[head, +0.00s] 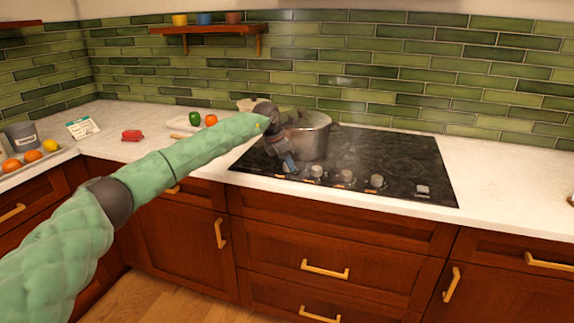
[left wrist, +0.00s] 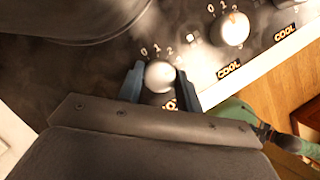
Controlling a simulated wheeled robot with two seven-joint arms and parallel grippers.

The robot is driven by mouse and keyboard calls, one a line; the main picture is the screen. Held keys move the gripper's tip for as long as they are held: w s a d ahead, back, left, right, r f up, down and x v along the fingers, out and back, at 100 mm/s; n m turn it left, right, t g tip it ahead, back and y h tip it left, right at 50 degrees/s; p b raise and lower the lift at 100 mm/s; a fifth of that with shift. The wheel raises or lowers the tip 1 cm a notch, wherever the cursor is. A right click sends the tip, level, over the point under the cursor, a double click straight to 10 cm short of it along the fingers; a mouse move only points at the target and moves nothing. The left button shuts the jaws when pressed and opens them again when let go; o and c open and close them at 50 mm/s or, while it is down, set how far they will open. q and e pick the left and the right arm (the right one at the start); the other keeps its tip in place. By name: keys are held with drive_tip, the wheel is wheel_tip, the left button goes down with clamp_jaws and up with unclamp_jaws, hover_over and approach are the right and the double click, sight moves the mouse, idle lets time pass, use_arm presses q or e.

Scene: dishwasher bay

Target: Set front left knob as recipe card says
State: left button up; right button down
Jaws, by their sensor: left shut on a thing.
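A row of several knobs runs along the front of the black cooktop (head: 395,150). My left gripper (head: 289,162) is at the leftmost knob. In the left wrist view its two fingers (left wrist: 160,84) are on either side of this round, pale knob (left wrist: 160,76), shut on it. Marks 0, 1 and 2 show above the knob. I cannot make out its pointer. A partly covered orange label sits below it. The recipe card (head: 82,128) stands on the counter at the left; its writing is too small to read. My right gripper is out of view.
A steel pot (head: 312,138) stands on the cooktop close behind my left gripper. The neighbouring knob (left wrist: 230,30) has a COOL label. A tray (head: 185,123) with vegetables and a red item (head: 132,136) lie on the counter.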

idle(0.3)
use_arm(q)
drive_tip(key=o, duration=1)
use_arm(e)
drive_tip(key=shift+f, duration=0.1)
use_arm(q)
drive_tip(key=shift+a+r, duration=0.2)
drive_tip(key=shift+r, duration=0.25)
drive_tip(key=b+v, duration=0.1)
drive_tip(key=v, duration=0.6)
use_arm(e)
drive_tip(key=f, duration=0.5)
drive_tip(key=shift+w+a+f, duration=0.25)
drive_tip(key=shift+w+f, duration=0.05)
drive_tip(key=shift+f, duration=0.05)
use_arm(q)
drive_tip(key=shift+f, duration=0.15)
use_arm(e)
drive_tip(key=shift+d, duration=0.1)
